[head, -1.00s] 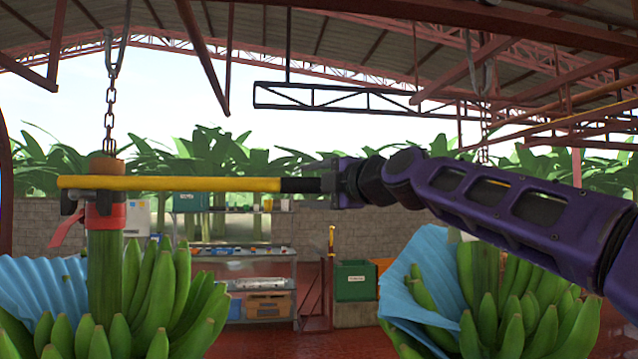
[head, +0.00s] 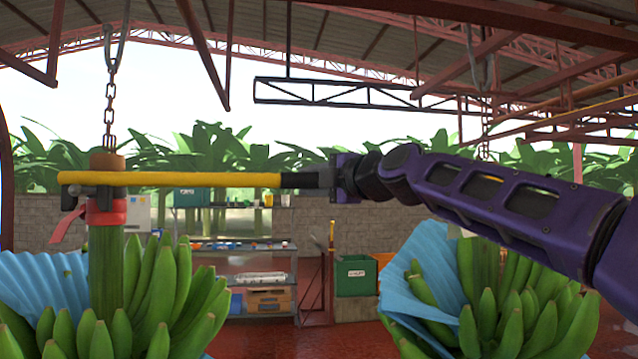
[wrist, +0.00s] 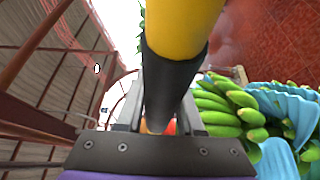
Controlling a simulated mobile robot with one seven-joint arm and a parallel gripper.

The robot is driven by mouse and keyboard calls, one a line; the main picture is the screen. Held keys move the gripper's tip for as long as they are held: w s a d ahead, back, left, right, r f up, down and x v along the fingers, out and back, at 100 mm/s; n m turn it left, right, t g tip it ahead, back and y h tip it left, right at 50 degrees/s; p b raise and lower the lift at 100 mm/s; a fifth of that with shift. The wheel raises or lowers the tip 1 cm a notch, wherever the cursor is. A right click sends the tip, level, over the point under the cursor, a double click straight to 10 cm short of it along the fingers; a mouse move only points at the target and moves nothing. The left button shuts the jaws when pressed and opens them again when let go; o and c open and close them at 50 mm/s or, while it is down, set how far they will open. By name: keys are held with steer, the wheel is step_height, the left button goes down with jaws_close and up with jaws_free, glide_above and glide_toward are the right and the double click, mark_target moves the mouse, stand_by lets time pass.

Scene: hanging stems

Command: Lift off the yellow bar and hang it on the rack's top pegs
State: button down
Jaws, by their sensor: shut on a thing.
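The yellow bar (head: 200,179) lies level across the head view, with a black grip at its right end. My gripper (head: 325,178) is shut on that grip; in the wrist view the gripper (wrist: 165,120) also closes around the black sleeve. The bar's left end, with a dark bracket (head: 80,191), crosses the top of the left banana stem (head: 106,265). A red strap (head: 108,213) wraps the stem just below. Whether the bracket still touches the stem cannot be told. A narrow red stand (head: 315,285) at the back may be the rack; its pegs are not clear.
The left bunch (head: 150,300) hangs from a chain (head: 109,100), and another bunch (head: 500,310) with a blue cover hangs below my arm. A shelf unit (head: 245,260) and a green crate (head: 355,278) stand at the back. Open floor lies between the bunches.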

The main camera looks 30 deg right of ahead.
steer(key=shift+r, duration=0.1)
step_height(320, 180, up, 18)
steer(key=p, duration=0.1)
stand_by(0.7)
stand_by(0.3)
steer(key=s+a+b, duration=0.3)
steer(key=s+b, duration=0.1)
steer(key=s, duration=0.6)
steer(key=shift+s, duration=0.35)
stand_by(0.7)
